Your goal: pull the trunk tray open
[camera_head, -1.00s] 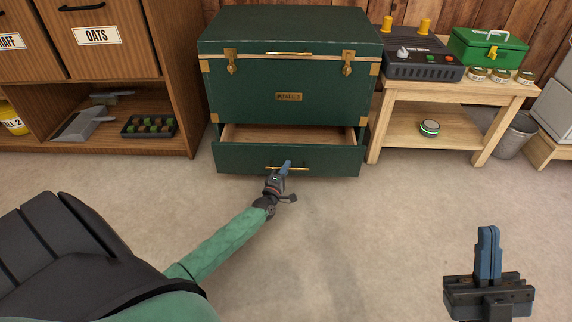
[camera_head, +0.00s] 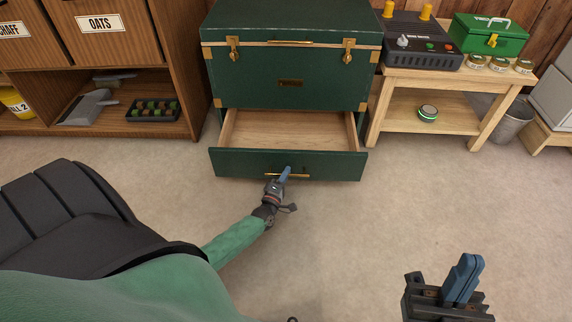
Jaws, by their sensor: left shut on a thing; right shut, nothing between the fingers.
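The green trunk (camera_head: 290,75) with brass corners and latches stands against the wood wall. Its lid is closed. The trunk tray (camera_head: 240,165) at its base is pulled out towards me, and its pale wooden inside shows empty. My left gripper (camera_head: 285,174) is shut on the brass tray handle (camera_head: 300,175) at the middle of the tray front. The gripper hides part of the handle. My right gripper (camera_head: 466,278) is shut and empty, low at the right of the view, above the floor and away from the trunk.
A wooden shelf unit (camera_head: 180,75) stands left of the trunk. A light wooden bench (camera_head: 445,120) stands close on the right, with a dark control box (camera_head: 425,45) and a green toolbox (camera_head: 490,35) on top. The floor in front of the tray is clear.

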